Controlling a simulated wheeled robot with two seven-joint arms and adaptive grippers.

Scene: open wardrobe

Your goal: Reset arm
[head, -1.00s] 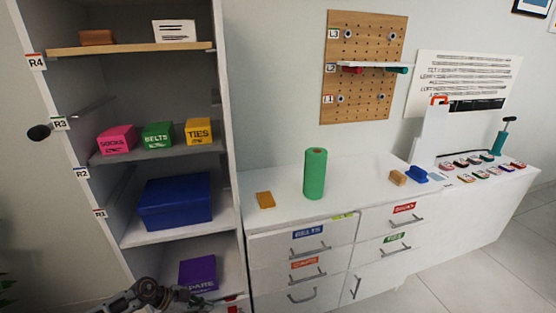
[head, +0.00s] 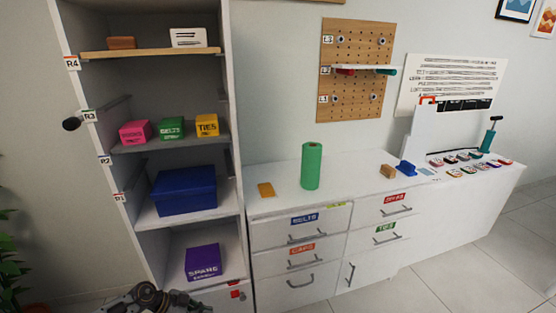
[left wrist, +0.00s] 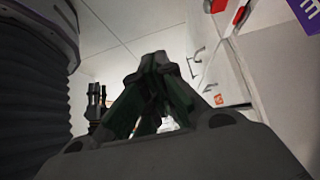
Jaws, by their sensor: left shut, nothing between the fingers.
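My left gripper (left wrist: 158,65) shows in the left wrist view with its fingers together and nothing between them. It hangs over the pale tiled floor, beside the white cabinet front. In the head view only part of my left arm shows at the bottom left edge, and its gripper is out of that picture. My right gripper is not clearly seen in either view.
An open wardrobe (head: 238,190) holds a purple box (head: 203,262), a blue box (head: 184,190) and small coloured boxes. To its right, a white drawer cabinet (head: 325,262) carries a green cylinder (head: 313,166). Floor tiles (head: 455,262) are clear at right.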

